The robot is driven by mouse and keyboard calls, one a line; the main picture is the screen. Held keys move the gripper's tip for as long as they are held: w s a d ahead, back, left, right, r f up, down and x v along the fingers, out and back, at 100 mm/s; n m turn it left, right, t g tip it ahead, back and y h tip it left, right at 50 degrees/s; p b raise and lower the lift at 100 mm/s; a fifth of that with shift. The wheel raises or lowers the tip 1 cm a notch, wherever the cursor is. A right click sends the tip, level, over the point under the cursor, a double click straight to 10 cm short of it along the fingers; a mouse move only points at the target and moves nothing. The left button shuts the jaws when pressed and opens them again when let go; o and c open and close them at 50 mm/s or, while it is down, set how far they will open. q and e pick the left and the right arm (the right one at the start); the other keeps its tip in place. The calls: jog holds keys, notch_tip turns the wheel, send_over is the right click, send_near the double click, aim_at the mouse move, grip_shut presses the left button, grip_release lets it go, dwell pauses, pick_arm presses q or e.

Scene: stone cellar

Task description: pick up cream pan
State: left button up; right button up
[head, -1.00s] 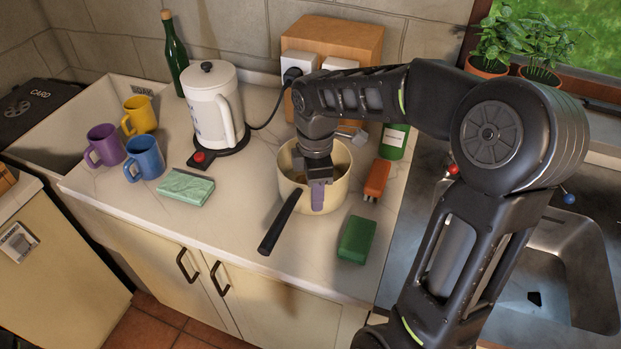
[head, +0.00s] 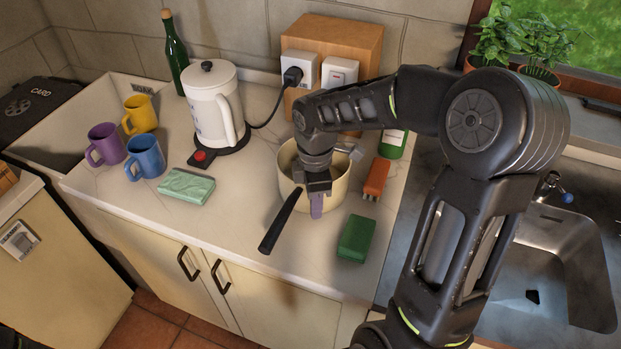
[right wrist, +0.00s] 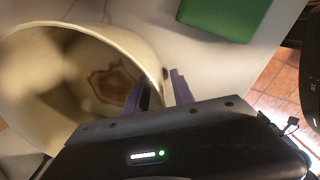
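The cream pan (head: 291,170) stands on the worktop in the head view, its dark handle (head: 279,222) pointing toward the front left. Its inside, with a brown stain, shows in the right wrist view (right wrist: 40,75). My right gripper (head: 317,193) is at the pan's near rim, pointing down. In the right wrist view my right gripper (right wrist: 160,92) has its purple fingers apart, one inside the pan wall and one outside, with a gap visible. The inner finger is hidden in the head view. My left gripper is not in view.
A green sponge block (head: 356,238), an orange-brown brush (head: 376,178) and a green can (head: 392,142) are right of the pan. The sink (head: 570,250) is right.

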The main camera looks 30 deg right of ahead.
grip_shut()
dwell(0.6)
jog(key=shift+w+r, duration=0.1)
jog(key=shift+r, duration=0.5)
notch_tip(320, 180, up, 9)
jog(key=shift+f+b, duration=0.15)
jog(key=shift+b, duration=0.35)
